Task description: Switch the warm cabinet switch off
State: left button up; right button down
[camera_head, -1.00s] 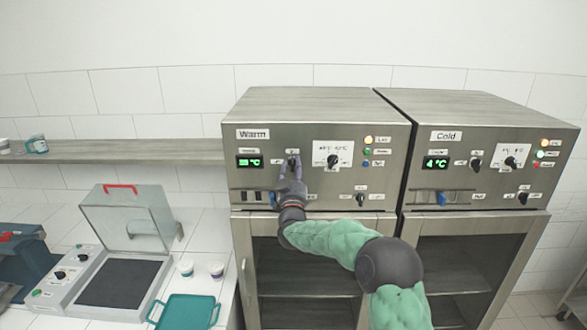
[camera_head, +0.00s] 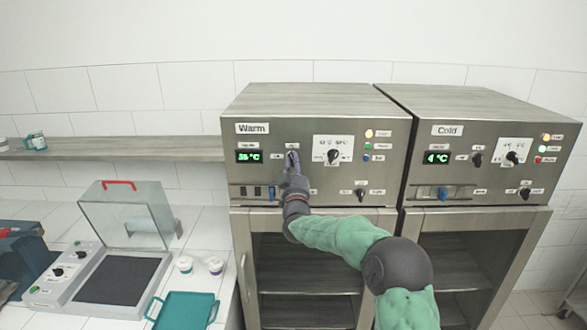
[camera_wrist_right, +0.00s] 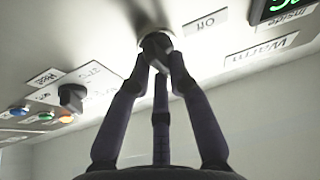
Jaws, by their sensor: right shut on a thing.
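The warm cabinet (camera_head: 318,105) stands in the middle of the head view, with a "Warm" label and a lit green display (camera_head: 249,156). My right gripper (camera_head: 292,160) is at its panel, just right of the display, and covers the switch there in the head view. In the right wrist view the gripper (camera_wrist_right: 160,62) is shut on the dark switch knob (camera_wrist_right: 155,43), beside an "Off" label (camera_wrist_right: 205,23). The knob's exact angle is hard to tell. My left gripper is not in view.
Another knob (camera_head: 333,156) and indicator lights (camera_head: 368,145) sit right of the switch. The cold cabinet (camera_head: 480,105) stands close on the right. A clear-lidded machine (camera_head: 105,275), a teal tray (camera_head: 185,296) and cups (camera_head: 184,264) are on the left counter.

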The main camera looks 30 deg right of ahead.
jog(key=n+y+b, duration=0.2)
jog(key=n, duration=0.3)
jog(key=n+y+b, duration=0.2)
jog(key=n+y, duration=0.1)
jog(key=n, duration=0.3)
jog(key=n+g+y+b, duration=0.1)
jog(key=n+y+b, duration=0.1)
jog(key=n, duration=0.4)
jog(key=shift+r+b, duration=0.3)
jog(key=shift+b, duration=0.3)
jog(key=shift+a+n+g+y, duration=0.1)
jog(key=shift+n+g+y, duration=0.35)
jog(key=shift+n, duration=1.05)
jog(key=c, duration=1.1)
grip_release()
jog(key=shift+w, duration=0.1)
jog(key=shift+c, duration=0.2)
jog(key=s+a, duration=0.2)
jog(key=s, duration=1)
